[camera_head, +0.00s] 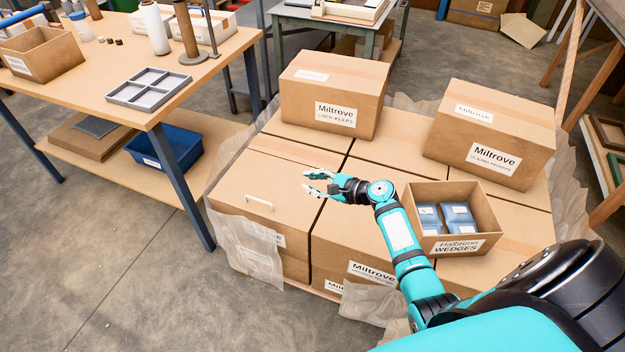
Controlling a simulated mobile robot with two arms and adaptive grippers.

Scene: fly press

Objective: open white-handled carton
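The white-handled carton (245,187) is a closed brown box at the front left of the carton stack. Its white handle (259,203) sits on the top near the front edge. My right gripper (309,182) is open and empty, its fingers pointing left. In the picture it lies over the right edge of the carton's top, to the right of the handle and apart from it. Its exact height above the top is hard to tell. My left gripper is not in view.
Two closed Miltrove cartons, one at back left (333,92) and one at right (491,133), stand on the stack. An open Halbrenn box (483,213) holds blue packs, right of my forearm. A wooden workbench (107,62) stands left; the floor (110,255) before it is clear.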

